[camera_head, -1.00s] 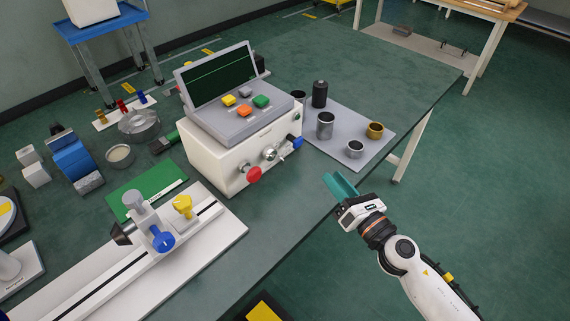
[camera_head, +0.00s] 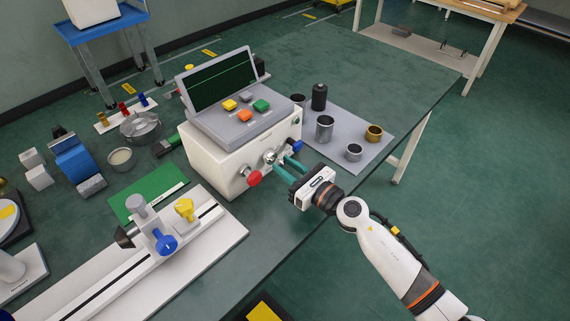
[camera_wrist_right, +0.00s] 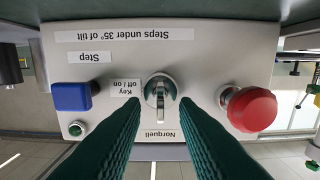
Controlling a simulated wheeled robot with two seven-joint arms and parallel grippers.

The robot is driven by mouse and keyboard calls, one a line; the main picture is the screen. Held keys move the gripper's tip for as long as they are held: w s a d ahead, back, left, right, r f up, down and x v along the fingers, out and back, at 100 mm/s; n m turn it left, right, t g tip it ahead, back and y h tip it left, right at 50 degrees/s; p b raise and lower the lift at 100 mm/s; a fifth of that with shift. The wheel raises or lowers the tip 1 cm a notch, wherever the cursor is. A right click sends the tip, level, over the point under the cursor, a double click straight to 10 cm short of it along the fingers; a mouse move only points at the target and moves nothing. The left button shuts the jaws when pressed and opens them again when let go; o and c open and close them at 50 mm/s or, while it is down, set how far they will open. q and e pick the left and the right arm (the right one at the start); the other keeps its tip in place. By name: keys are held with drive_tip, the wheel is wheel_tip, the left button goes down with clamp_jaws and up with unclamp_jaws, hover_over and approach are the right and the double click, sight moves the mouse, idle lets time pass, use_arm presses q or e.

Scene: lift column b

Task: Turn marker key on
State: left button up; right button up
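The white marker machine (camera_head: 225,160) stands on the green table with a tilted screen. On its front face is the silver key switch (camera_head: 270,157), between a red knob and a blue button. The key also shows in the right wrist view (camera_wrist_right: 161,92), upside down, beside a label reading "Key off / on". My right gripper (camera_head: 283,166) is open in front of the key, its two teal fingers (camera_wrist_right: 158,120) on either side of the key in the wrist picture. I cannot tell whether they touch it. My left gripper is not in view.
The red knob (camera_wrist_right: 251,109) and the blue button (camera_wrist_right: 72,97) flank the key closely. A grey mat (camera_head: 365,155) with metal cups lies right of the machine. A white slide fixture (camera_head: 200,245) stands at the front left. The table's far end is clear.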

drive_tip(key=shift+w+a, duration=0.25)
drive_tip(key=shift+a, duration=0.05)
drive_tip(key=shift+c, duration=0.4)
clamp_jaws()
drive_tip(key=shift+m, duration=0.3)
drive_tip(key=m+p, duration=0.2)
drive_tip(key=m, duration=0.3)
drive_tip(key=shift+w+d, duration=0.1)
drive_tip(key=shift+w, duration=0.05)
drive_tip(key=m+p, duration=0.1)
drive_tip(key=m, duration=0.5)
drive_tip(key=shift+d+f+p, duration=0.1)
drive_tip(key=shift+f+p, duration=0.1)
drive_tip(key=shift+p, duration=0.15)
drive_tip(key=shift+m, duration=0.3)
